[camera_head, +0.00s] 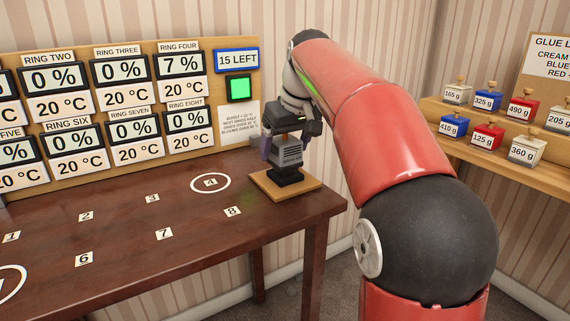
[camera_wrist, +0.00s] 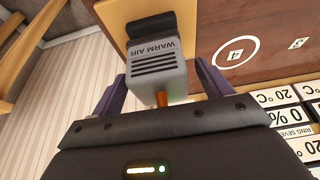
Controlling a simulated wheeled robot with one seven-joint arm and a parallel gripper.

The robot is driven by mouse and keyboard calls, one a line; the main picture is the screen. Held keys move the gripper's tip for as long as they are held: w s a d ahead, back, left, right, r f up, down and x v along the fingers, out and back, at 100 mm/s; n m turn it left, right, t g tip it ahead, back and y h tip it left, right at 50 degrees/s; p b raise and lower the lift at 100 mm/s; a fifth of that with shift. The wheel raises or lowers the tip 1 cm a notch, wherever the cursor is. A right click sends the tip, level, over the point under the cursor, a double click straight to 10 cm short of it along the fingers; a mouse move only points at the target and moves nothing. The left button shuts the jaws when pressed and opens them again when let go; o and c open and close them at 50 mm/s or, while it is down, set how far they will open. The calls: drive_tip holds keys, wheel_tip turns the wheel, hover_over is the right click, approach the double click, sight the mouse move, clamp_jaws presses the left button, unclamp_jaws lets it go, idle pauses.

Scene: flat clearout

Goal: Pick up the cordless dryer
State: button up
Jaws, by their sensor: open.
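The cordless dryer (camera_head: 289,157) is a grey block with dark vent slots on a black foot. It stands upright on a small wooden board at the right end of the table. In the wrist view the dryer (camera_wrist: 157,52) shows the label "WARM AIR" and an orange-brown piece at its near end. My gripper (camera_head: 283,150) is over the dryer from above. In the wrist view its purple fingers are spread, one on each side of the dryer, with a gap showing on the right. Contact on the left is hard to tell.
The dark wooden table (camera_head: 130,225) carries number cards and white rings, one around card 4 (camera_head: 210,182). A panel of readouts (camera_head: 110,105) stands behind it. Shelves (camera_head: 490,135) at the right hold several weighted glue pots. Most of the table top is clear.

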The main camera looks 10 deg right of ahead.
drive_tip(key=shift+w+f, duration=0.15)
drive_tip(key=shift+f, duration=0.15)
drive_tip(key=shift+c, duration=0.5)
drive_tip(key=c, duration=1.2)
drive_tip(key=shift+c, duration=0.3)
drive_tip(key=shift+r, duration=0.15)
